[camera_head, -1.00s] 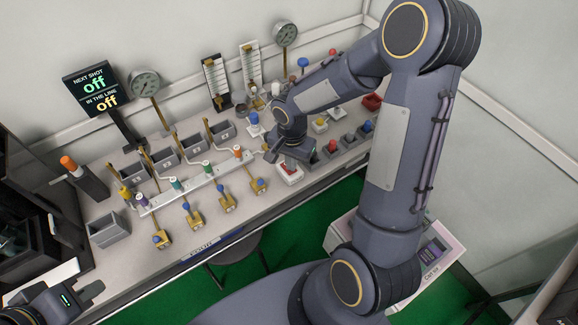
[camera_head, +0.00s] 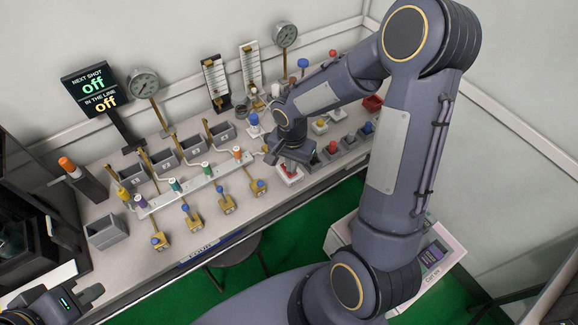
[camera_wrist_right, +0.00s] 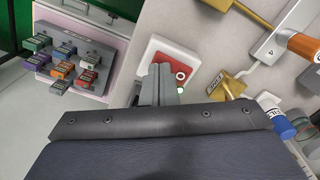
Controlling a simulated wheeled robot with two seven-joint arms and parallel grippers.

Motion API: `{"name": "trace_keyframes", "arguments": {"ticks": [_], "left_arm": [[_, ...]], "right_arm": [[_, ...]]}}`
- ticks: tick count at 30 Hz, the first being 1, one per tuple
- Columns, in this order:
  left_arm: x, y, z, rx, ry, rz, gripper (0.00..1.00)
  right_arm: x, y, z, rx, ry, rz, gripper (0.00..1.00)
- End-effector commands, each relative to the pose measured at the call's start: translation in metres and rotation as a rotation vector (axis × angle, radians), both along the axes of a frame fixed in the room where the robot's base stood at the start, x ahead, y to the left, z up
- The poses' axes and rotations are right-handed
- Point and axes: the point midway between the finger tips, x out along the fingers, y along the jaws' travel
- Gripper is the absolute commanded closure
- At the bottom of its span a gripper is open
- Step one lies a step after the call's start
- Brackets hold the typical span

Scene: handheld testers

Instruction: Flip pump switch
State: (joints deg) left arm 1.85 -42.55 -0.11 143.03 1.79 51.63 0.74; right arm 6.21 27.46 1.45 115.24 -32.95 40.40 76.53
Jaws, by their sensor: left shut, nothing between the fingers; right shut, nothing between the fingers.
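The pump switch is most likely the red-and-white box (camera_head: 291,176) at the front edge of the bench; its label cannot be read. In the right wrist view the box shows a white rim and red face (camera_wrist_right: 162,50), with a small white ring and a green spot beside my fingers. My right gripper (camera_head: 283,163) is shut and empty, its fingertips over the box, also seen in the wrist view (camera_wrist_right: 166,72). They hide part of the face; I cannot tell if they touch it. My left gripper (camera_head: 92,293) is shut and empty at the lower left, away from the bench fittings.
Several brass valves with blue knobs (camera_head: 192,218) stand along a white manifold (camera_head: 190,183) left of the box. Colored push-buttons (camera_head: 333,147) sit to its right. A sign (camera_head: 95,88) reads "off" twice. Grey bins and gauges stand behind.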

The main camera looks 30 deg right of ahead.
Motion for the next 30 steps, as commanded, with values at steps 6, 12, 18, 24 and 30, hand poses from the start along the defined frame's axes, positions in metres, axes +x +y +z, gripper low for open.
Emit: {"name": "trace_keyframes", "arguments": {"ticks": [6,12,18,24,30], "left_arm": [[0.0,0.0,0.015,0.0,0.0,0.0,1.0],[0.0,0.0,0.025,0.0,0.0,0.0,1.0],[0.0,0.0,0.035,0.0,0.0,0.0,1.0],[0.0,0.0,0.043,0.0,0.0,0.0,1.0],[0.0,0.0,0.042,0.0,0.0,0.0,1.0]], "right_arm": [[0.0,0.0,0.021,0.0,-0.002,-0.001,1.0],[0.0,0.0,0.037,0.0,-0.001,0.0,1.0],[0.0,0.0,0.053,0.0,-0.001,0.0,1.0],[0.0,0.0,0.065,0.001,-0.001,0.0,1.0],[0.0,0.0,0.064,0.0,0.0,0.0,1.0]]}}
